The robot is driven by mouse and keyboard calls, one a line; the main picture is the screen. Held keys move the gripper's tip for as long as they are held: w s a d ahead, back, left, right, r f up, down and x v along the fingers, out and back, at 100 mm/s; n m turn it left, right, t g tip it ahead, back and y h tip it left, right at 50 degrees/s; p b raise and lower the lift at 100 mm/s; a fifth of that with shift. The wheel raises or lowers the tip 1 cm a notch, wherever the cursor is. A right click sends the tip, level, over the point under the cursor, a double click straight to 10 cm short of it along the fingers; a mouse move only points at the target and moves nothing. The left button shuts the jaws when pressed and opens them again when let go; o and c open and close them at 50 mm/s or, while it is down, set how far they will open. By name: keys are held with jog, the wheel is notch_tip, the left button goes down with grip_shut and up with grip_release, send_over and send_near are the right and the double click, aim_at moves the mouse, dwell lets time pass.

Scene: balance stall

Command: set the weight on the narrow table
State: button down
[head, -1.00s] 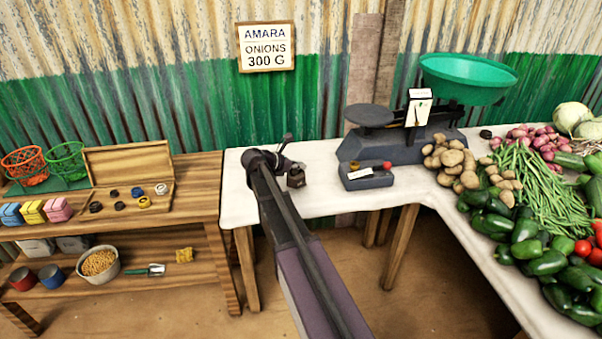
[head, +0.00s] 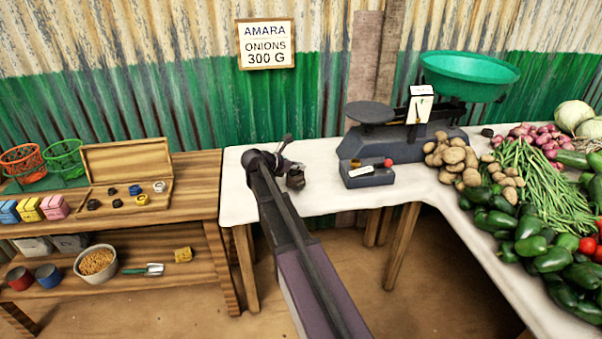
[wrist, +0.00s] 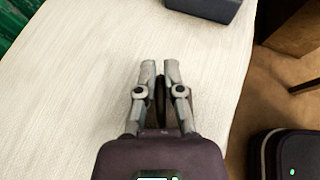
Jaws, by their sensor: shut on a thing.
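My gripper (head: 294,179) is over the left end of the white-covered narrow table (head: 237,200), in front of the corrugated wall. In the wrist view my gripper (wrist: 161,68) is shut on a thin dark weight (wrist: 160,92), seen edge-on between the fingers. The pale cloth of the table (wrist: 75,90) lies below it. I cannot tell whether the weight touches the cloth. In the head view the weight is not clearly distinguishable from the dark fingers.
A scale (head: 400,142) and a grey tray (head: 367,174) stand to the right of my gripper. A wooden shelf (head: 205,200) with an open weight box (head: 128,163) is at left. Potatoes (head: 455,160) and vegetables fill the right side. Cloth around my gripper is clear.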

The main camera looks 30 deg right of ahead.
jog(key=shift+f+b, duration=0.5)
jog(key=shift+f, duration=0.2)
jog(key=shift+f, duration=0.1)
jog(key=c, duration=0.8)
grip_release()
jog(key=shift+o, duration=0.2)
jog(key=shift+s+a+r+p, duration=0.1)
jog(key=shift+a+r+p, duration=0.25)
jog(key=shift+a+r, duration=0.15)
jog(key=p+v, duration=0.4)
jog(key=v, duration=0.6)
jog(key=shift+a+p, duration=0.3)
jog(key=shift+a, duration=0.1)
jog(key=shift+s, duration=0.1)
